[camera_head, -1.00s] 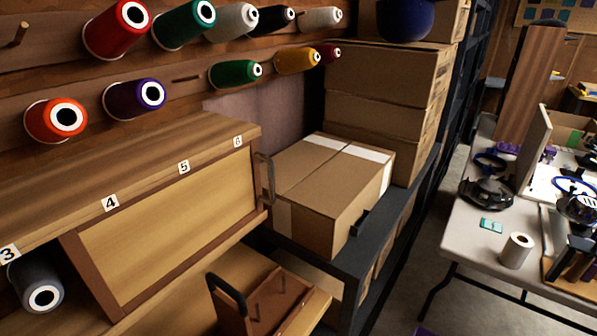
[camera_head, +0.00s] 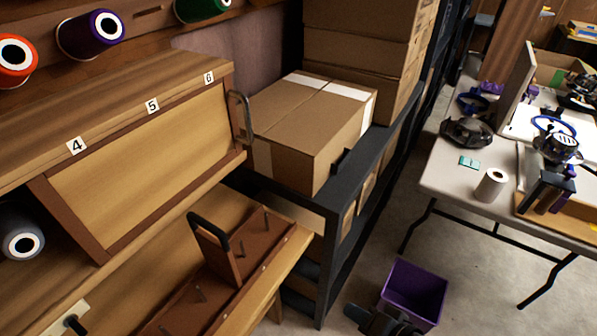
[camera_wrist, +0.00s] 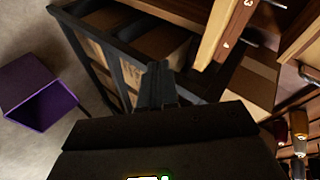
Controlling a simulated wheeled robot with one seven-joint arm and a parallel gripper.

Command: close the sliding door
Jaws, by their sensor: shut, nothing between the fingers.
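The sliding door (camera_head: 150,155), a light wood panel in a dark brown frame, sits under the shelf edge marked 4, 5 and 6. A grey curved handle (camera_head: 240,117) stands at its right end. Left of the panel the cabinet is open, and a dark grey spool (camera_head: 20,235) shows there. My gripper (camera_wrist: 157,78) is shut and empty in the wrist view, in front of the black rack. A dark part at the bottom of the head view looks like my arm's end, low and well apart from the door and handle.
A brown pegged tray (camera_head: 225,280) with a black handle juts out below the door. A cardboard box (camera_head: 305,125) sits on the black rack (camera_head: 325,235) to the right. A purple bin (camera_head: 415,288) stands on the floor, left in the wrist view (camera_wrist: 38,95). A white table (camera_head: 450,180) is at right.

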